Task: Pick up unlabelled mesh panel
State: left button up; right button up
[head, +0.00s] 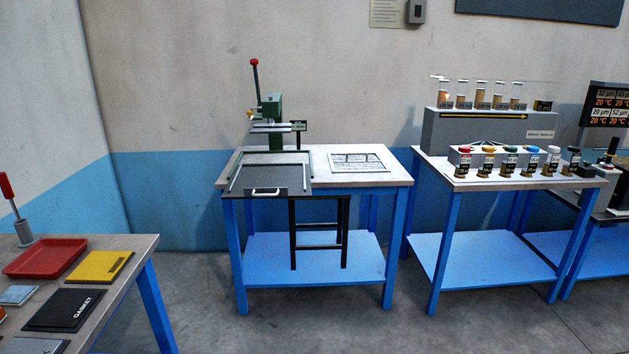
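I cannot tell for certain which thing is the unlabelled mesh panel. Flat pieces lie on the table (128,243) at the lower left. One is a small light blue-grey panel (17,295) near the left edge. Another is a grey panel (40,346), cut off by the bottom edge. A black sheet (62,308) marked GASKET and a yellow plate (100,266) lie beside them. Neither of my grippers is in view.
A red tray (44,257) and a red-handled tool (14,205) share that table. A workbench (398,180) with a green press (273,125) stands centre, its drawer-like grey plate at the front. A bench (440,180) with jars stands right. Floor between tables is clear.

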aim_at(387, 169)
jog(key=i+z, duration=0.2)
jog(key=i, duration=0.65)
jog(key=i+z, duration=0.2)
jog(key=i, duration=0.65)
